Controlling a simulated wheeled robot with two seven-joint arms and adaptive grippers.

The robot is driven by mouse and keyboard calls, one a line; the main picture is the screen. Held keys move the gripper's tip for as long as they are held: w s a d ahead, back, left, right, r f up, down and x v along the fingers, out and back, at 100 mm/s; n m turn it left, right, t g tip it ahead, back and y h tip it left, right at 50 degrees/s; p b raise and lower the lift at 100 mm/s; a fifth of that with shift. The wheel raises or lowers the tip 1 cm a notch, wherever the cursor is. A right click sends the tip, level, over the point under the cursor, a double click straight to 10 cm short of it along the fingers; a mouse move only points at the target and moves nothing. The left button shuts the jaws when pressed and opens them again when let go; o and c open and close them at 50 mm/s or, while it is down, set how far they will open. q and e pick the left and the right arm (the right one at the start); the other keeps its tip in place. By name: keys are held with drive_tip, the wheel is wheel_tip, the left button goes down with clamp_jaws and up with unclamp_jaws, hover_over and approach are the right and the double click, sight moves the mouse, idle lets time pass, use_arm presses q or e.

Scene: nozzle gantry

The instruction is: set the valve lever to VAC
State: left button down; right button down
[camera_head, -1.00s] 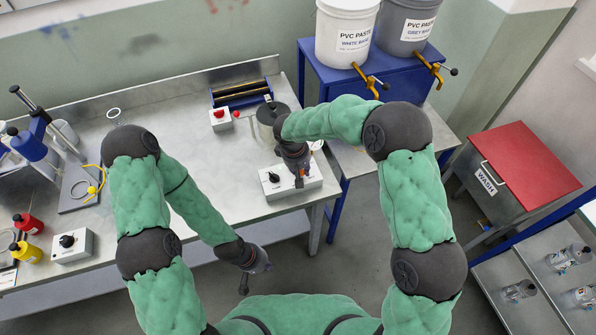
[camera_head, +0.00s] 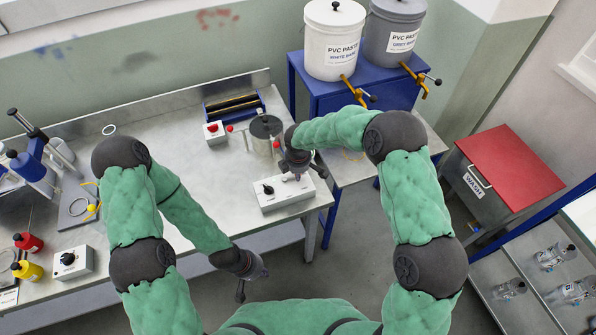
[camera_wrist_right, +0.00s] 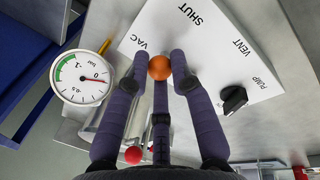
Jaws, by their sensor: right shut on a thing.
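The white valve box (camera_head: 284,195) stands at the bench's front right corner. In the right wrist view its panel (camera_wrist_right: 205,55) reads VAC, SHUT, VENT and PUMP. The lever's round orange knob (camera_wrist_right: 159,67) is close beside the VAC label. My right gripper (camera_wrist_right: 161,72) is shut on this knob, with fingers around it. They hide the lever's stem. In the head view the right gripper (camera_head: 297,176) is over the box's back edge. My left gripper (camera_head: 240,290) hangs empty in front of the bench, away from the box; its jaw opening is unclear.
A round gauge (camera_wrist_right: 83,77) is beside the VAC end. A black PUMP knob (camera_wrist_right: 233,98) is on the panel. A dark-lidded pot (camera_head: 265,130) and a red-button box (camera_head: 214,132) stand behind. The bench (camera_head: 215,175) has free room left of the valve box.

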drive_tip(key=shift+w+a+r+n+p, duration=0.1)
drive_tip(key=shift+w+n+p, duration=0.4)
drive_tip(key=shift+n, duration=0.4)
drive_tip(key=c, duration=1.1)
unclamp_jaws()
drive_tip(key=shift+s, duration=0.1)
drive_tip(key=r, duration=0.4)
drive_tip(key=s+r, duration=0.1)
drive_tip(key=r, duration=0.2)
drive_tip(key=s+r, duration=0.1)
drive_tip(key=r, duration=0.3)
drive_tip(key=shift+s+r, duration=0.15)
drive_tip(key=shift+r, duration=0.15)
